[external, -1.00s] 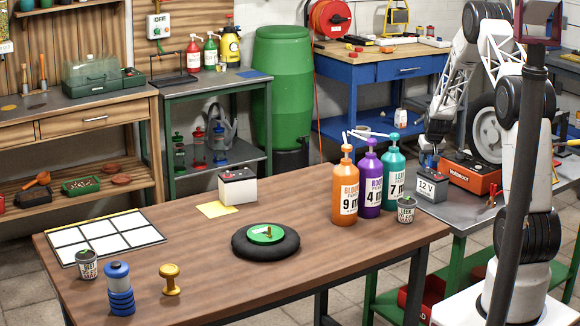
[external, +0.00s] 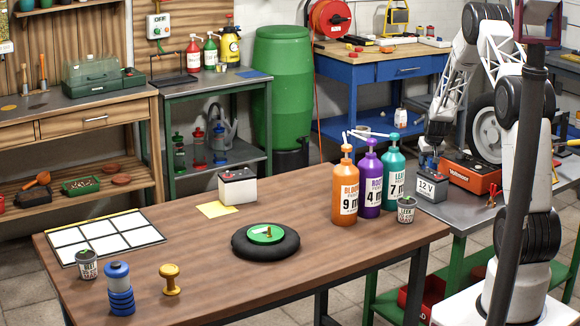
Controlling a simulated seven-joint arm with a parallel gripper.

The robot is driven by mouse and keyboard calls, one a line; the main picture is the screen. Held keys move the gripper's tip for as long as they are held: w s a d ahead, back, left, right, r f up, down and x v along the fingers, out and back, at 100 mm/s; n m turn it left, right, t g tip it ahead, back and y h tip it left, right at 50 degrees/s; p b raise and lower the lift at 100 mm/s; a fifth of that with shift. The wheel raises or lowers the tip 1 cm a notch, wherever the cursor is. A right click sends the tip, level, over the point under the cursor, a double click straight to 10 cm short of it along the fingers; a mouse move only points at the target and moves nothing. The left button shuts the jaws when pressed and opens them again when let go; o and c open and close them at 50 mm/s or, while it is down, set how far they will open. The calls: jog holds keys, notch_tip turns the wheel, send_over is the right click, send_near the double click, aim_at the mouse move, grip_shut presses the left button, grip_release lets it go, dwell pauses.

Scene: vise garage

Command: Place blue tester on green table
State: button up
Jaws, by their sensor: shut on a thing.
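A blue-grey box with a white "12 V" label, which I take to be the blue tester (external: 430,188), is upright at the right in the external view. It is over the left part of the grey-topped table with green legs, the green table (external: 455,216). My gripper (external: 431,155) points down at the top of the box and is shut on it. The fingertips are small and dark, so the exact grip is hard to see. I cannot tell whether the underside of the box touches the tabletop.
A red charger (external: 470,174) is close to the right of the box. Orange (external: 345,192), purple (external: 369,190) and teal (external: 391,175) bottles and a small pot (external: 406,210) stand to the left on the wooden table (external: 200,270). The green table's front part looks clear.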

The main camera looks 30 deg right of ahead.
jog(key=shift+f, duration=0.25)
jog(key=o, duration=1.2)
jog(key=shift+c, duration=0.2)
jog(key=shift+r, duration=0.1)
jog(key=shift+v, duration=3.8)
